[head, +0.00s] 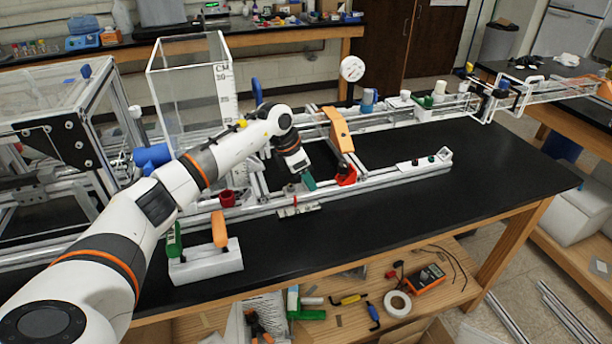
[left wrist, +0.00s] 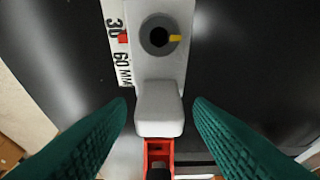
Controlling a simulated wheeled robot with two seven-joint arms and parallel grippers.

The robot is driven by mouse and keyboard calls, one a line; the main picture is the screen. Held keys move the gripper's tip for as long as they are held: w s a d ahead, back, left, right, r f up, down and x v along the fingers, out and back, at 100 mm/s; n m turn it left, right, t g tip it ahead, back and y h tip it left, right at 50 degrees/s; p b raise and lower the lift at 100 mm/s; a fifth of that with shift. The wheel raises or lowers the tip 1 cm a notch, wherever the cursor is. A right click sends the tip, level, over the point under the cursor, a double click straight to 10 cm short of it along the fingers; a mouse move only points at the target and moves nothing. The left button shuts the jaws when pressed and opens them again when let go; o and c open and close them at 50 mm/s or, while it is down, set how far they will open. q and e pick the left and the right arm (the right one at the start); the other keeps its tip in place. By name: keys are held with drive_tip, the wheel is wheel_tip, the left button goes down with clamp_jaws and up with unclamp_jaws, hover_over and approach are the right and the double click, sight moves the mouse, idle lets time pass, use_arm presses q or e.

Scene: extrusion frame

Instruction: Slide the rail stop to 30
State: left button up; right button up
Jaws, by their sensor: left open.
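The rail stop, a pale grey block with a dark round knob and yellow pointer (left wrist: 160,36), sits on the rail. Its rounded grey end (left wrist: 159,108) lies between my left gripper's green fingers (left wrist: 160,130), with gaps on both sides. A white scale (left wrist: 116,52) printed 30 and 60 MM runs beside it. A small red mark (left wrist: 122,38) is next to the 30, on its 60 side. In the head view my left gripper (head: 308,183) is open over the front rail, near the scale (head: 300,209). My right gripper is not seen.
A red-based part (head: 346,176) with an orange lever (head: 341,128) stands just right of my left gripper. A white block with an orange handle (head: 219,230) is at the front left. The black table (head: 440,215) is clear at the right front.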

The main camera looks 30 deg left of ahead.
sight(289, 189)
use_arm(q)
drive_tip(key=b+v, duration=0.2)
drive_tip(key=v, duration=1)
drive_tip(key=shift+b, duration=0.35)
